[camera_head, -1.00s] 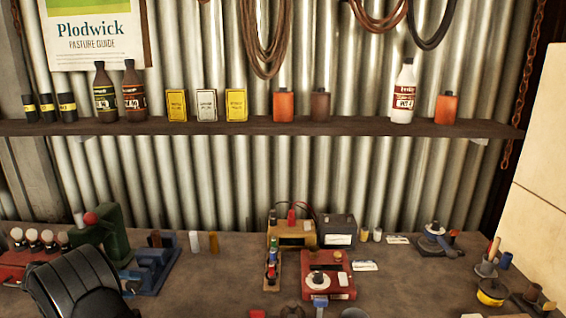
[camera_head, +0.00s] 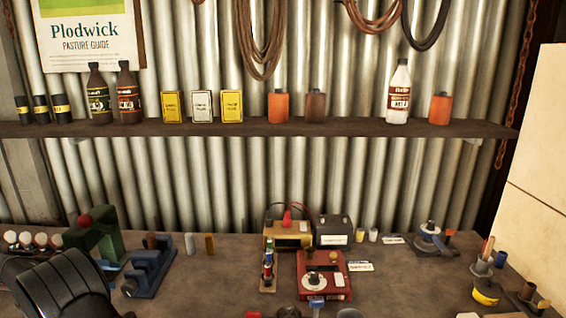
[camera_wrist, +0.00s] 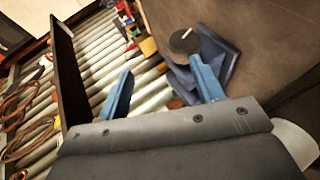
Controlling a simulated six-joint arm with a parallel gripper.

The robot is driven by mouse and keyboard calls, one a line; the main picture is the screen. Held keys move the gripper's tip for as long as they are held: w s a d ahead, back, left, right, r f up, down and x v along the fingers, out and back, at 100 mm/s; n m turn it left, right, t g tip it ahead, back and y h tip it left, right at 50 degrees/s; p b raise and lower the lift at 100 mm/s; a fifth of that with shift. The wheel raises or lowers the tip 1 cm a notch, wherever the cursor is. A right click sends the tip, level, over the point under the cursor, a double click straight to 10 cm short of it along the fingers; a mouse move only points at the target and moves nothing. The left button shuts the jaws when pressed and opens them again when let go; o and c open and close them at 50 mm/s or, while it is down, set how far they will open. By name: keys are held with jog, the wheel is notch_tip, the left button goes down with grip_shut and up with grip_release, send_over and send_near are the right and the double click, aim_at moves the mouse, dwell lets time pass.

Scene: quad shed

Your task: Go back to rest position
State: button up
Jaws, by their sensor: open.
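My gripper (camera_wrist: 162,88) shows in the wrist view with its two blue fingers spread apart. Nothing is between the fingertips. Past the right finger lies a blue metal device with a dark round part (camera_wrist: 185,40), apart from the fingers as far as I can tell.
The workbench (camera_head: 215,285) holds a blue vise-like device (camera_head: 150,270), a green press (camera_head: 97,235), a red box with a dial (camera_head: 322,275), a yellow-brown box (camera_head: 287,236) and a dark battery-like box (camera_head: 332,231). A shelf (camera_head: 350,128) of bottles and tins runs above.

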aim_at(127, 285)
jog(key=d+f, duration=0.2)
jog(key=f, duration=0.1)
jog(key=w+f, duration=0.1)
jog(key=shift+w+d+f, duration=0.1)
jog(key=shift+d+f, duration=0.3)
jog(key=shift+a+r+y, duration=0.1)
jog(key=shift+y, duration=0.4)
jog(key=y, duration=0.1)
jog(key=m+y, duration=0.1)
jog(key=y, duration=0.1)
jog(key=g+y, duration=0.1)
jog(key=y, duration=0.1)
jog(key=shift+d+r+m, duration=0.3)
jog(key=shift+d, duration=0.05)
jog(key=y, duration=0.4)
jog(key=shift+d+m, duration=0.3)
jog(key=shift+m, duration=0.1)
jog(key=y, duration=0.3)
jog(key=shift+d+m+y, duration=0.3)
jog(key=shift+m+y, duration=0.1)
jog(key=v, duration=0.7)
jog(key=shift+c, duration=0.4)
